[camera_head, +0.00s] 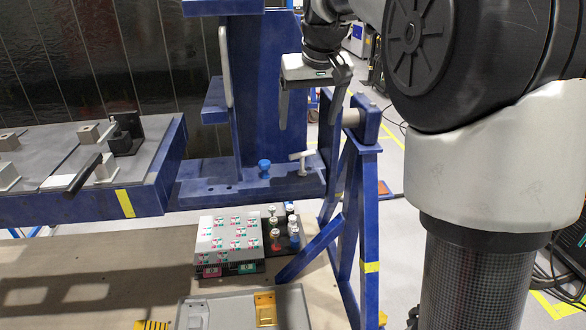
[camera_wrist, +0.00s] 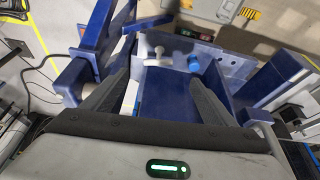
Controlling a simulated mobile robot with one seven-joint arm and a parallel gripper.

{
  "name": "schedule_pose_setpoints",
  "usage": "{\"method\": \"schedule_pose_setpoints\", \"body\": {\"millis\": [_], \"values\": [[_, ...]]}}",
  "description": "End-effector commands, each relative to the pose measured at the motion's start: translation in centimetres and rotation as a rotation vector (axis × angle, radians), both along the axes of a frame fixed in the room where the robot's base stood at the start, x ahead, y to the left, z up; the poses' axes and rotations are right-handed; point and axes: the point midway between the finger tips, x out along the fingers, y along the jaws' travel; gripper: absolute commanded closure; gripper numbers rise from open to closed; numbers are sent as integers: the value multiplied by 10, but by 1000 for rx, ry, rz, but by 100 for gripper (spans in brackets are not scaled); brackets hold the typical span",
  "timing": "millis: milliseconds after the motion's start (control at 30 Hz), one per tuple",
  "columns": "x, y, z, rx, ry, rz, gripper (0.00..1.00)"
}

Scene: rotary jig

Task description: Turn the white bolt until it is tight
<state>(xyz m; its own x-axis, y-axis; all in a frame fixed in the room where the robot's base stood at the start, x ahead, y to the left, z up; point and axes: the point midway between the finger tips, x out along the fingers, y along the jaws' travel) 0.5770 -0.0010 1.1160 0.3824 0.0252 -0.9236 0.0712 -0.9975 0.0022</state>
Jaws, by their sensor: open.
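The white bolt (camera_head: 301,158) has a T-shaped handle and stands upright on the blue ledge (camera_head: 230,190) of the jig. A blue knob (camera_head: 264,167) sits to its left on the same ledge. My gripper (camera_head: 311,124) is open and empty, pointing down above the white bolt and apart from it. In the wrist view the white bolt (camera_wrist: 159,57) shows beyond the open fingers of my gripper (camera_wrist: 160,65), and the blue knob (camera_wrist: 194,64) is to its right.
A blue jig upright (camera_head: 255,90) stands just left of my gripper, and a blue trestle (camera_head: 350,200) stands to its right. A grey control box (camera_head: 228,238) with buttons and a grey tray (camera_head: 284,308) lie below the ledge. A blue fixture table (camera_head: 150,190) is at left.

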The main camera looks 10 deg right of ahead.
Motion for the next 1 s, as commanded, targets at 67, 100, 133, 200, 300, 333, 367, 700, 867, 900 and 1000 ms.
{"method": "schedule_pose_setpoints", "body": {"millis": [67,100,133,200,300,333,367,700,867,900,1000], "values": [[4,1,-14,1,4,-1,21],[7,1,-21,1,5,-1,21],[9,1,-27,1,4,-1,21],[15,1,-42,1,5,-1,21],[24,2,-63,2,5,-2,21],[26,2,-69,2,5,-2,21],[29,2,-75,2,4,-2,21],[55,4,-135,2,1,-3,21],[61,5,-149,2,1,-3,21],[62,5,-151,2,0,-3,21],[63,5,-153,2,0,-3,21]]}}
